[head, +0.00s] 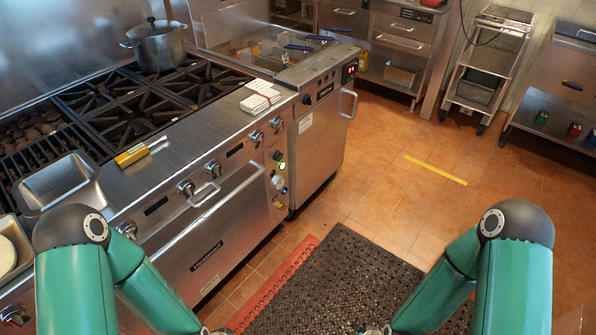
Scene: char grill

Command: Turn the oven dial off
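The range (215,245) with its oven door stands at the left. Several silver knobs line its front panel, including one knob (186,188) and another knob (213,168). I cannot read the dial's setting. Both my arms reach down to the bottom edge.
A pot (157,47) stands on the burners. A metal pan (60,185), a yellow box (131,155) and white cards (260,97) lie along the range top. A fryer (320,125) adjoins it.

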